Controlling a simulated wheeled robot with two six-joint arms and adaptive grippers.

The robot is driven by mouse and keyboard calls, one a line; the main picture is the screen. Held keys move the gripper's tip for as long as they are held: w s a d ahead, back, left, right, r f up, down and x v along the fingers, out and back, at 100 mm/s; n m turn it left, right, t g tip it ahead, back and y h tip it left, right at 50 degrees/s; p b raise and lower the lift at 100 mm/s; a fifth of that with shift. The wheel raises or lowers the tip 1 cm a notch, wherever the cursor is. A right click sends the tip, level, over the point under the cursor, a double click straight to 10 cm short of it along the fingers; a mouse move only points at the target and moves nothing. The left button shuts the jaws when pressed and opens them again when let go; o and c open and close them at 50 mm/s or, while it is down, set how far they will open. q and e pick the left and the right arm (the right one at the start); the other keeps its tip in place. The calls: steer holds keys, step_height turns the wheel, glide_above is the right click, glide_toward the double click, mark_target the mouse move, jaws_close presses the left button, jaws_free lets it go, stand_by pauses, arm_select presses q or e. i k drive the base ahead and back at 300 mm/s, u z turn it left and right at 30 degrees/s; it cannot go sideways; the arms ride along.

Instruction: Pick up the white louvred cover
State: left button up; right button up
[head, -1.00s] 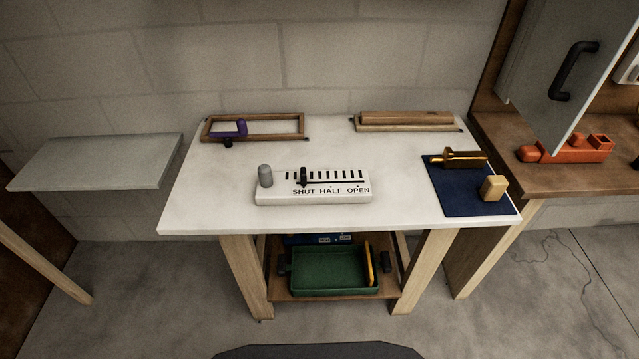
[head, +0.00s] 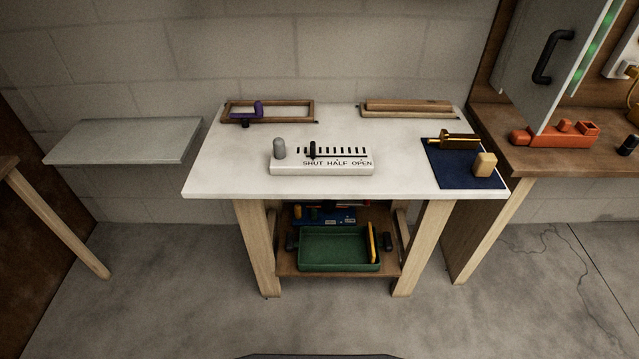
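The white louvred cover (head: 285,167) lies flat on the white table top (head: 225,174), near the middle of its front half. It has a row of dark slots, the words SHUT HALF OPEN along its front, a small black slider (head: 312,149) and a grey rounded knob (head: 279,148) at its left end. Neither of my grippers shows in the head view.
On the table are a wooden frame with a purple clamp (head: 258,109), wooden strips (head: 408,107) and a blue mat (head: 458,176) with a brass piece and a tan block. A green tray (head: 338,250) sits on the shelf below. A grey side shelf (head: 125,142) is at left, a brown bench (head: 560,158) at right. Floor in front is clear.

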mark_target(285, 161)
steer(key=u, duration=0.05)
steer(key=k, duration=0.65)
steer(key=z, duration=0.9)
steer(key=i, duration=1.85)
steer(key=u, duration=0.8)
